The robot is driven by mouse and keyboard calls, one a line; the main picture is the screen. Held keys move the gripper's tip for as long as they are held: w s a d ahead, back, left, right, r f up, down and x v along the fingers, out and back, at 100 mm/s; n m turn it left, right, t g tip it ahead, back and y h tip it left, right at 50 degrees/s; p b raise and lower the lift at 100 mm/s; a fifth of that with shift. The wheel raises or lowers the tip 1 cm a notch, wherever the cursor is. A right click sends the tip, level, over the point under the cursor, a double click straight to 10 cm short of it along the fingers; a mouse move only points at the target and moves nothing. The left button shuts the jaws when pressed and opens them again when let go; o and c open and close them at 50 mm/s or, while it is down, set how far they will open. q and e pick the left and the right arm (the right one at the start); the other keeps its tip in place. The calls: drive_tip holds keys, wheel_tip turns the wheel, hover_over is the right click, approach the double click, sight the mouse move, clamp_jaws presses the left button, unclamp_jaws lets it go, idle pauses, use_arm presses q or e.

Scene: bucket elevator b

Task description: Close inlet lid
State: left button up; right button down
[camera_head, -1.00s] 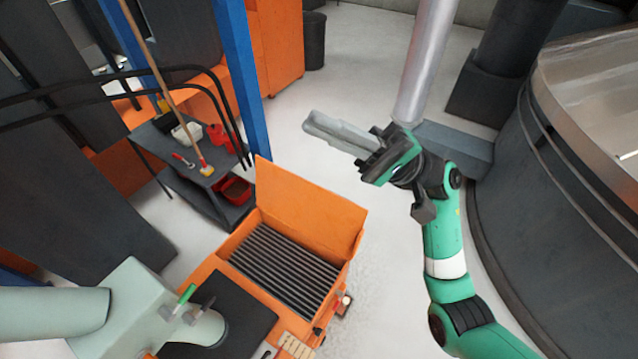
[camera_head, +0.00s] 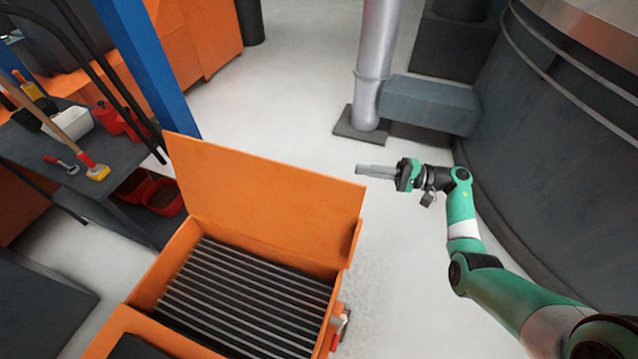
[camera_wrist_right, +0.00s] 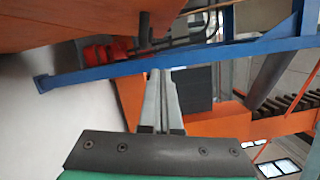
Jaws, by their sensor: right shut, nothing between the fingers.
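The orange inlet lid (camera_head: 265,200) stands raised, open, along the back edge of the orange inlet box (camera_head: 178,262). A dark grate of parallel bars (camera_head: 245,298) shows in the box opening. My right gripper (camera_head: 360,169) is shut and empty, just to the right of the lid's upper right corner in the head view, pointing left. In the right wrist view its long grey fingers (camera_wrist_right: 157,100) lie together, with an orange panel, apparently the lid, at the upper left (camera_wrist_right: 70,22). I cannot tell whether they touch. My left gripper is not in view.
A dark shelf (camera_head: 50,150) with red bins and brushes stands left, beside a blue post (camera_head: 150,75). A silver pipe (camera_head: 376,60) and large grey tank (camera_head: 560,140) stand behind and right. Pale floor lies clear between the box and tank.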

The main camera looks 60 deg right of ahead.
drive_tip(key=x, duration=0.3)
drive_tip(key=a+x, duration=0.1)
drive_tip(key=x, duration=0.3)
drive_tip(key=s+a+r+x, duration=0.1)
drive_tip(key=x, duration=0.3)
drive_tip(key=shift+r, duration=0.1)
drive_tip(key=shift+s+a+r, duration=0.1)
drive_tip(key=shift+s+a, duration=0.05)
drive_tip(key=shift+a, duration=0.3)
drive_tip(key=shift+a, duration=0.1)
